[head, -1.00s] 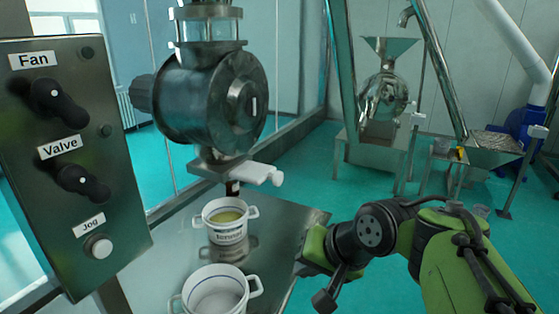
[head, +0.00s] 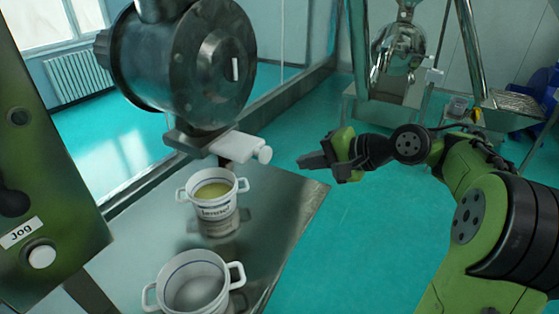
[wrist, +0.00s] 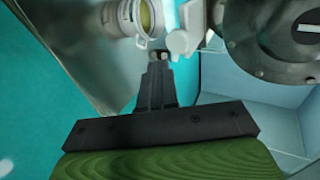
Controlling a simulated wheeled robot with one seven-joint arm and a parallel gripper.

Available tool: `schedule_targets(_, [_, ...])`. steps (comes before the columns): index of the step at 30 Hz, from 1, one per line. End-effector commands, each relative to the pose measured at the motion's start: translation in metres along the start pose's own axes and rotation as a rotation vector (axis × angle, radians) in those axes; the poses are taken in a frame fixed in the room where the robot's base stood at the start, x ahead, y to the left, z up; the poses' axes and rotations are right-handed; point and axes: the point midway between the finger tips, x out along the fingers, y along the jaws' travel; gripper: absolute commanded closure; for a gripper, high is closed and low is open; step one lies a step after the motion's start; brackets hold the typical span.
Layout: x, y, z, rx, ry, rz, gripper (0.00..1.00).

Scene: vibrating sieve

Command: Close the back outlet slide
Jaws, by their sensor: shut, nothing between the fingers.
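A white outlet slide with a round knob (head: 240,148) sticks out to the right under the dark metal drum (head: 185,65). It also shows in the wrist view (wrist: 184,40), just beyond and right of my fingertips. I cannot tell how far it is pulled out of its housing. My gripper (head: 303,161) is shut and empty, to the right of the slide and apart from it in the head view. In the wrist view its fingers (wrist: 162,60) point toward the slide and a white pot.
A labelled white pot (head: 214,195) holding yellowish material stands under the outlet on the metal table (head: 270,220). An empty white pot (head: 195,285) stands nearer. A control panel (head: 50,200) is at the left. The floor right of the table is open.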

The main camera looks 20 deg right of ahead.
Motion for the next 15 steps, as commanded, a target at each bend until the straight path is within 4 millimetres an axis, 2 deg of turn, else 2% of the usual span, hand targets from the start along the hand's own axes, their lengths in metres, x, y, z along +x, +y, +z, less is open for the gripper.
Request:
schedule_targets(1, [0.013, 0.002, 0.001, -0.001, -0.005, 0.0, 1.0])
schedule_targets(6, [0.048, -0.002, 0.001, -0.003, -0.004, -0.001, 1.0])
schedule_targets(11, [0.068, -0.016, 0.0, -0.002, -0.002, 0.001, 1.0])
schedule_targets(15, [0.074, -0.02, 0.0, 0.0, 0.001, 0.001, 1.0])
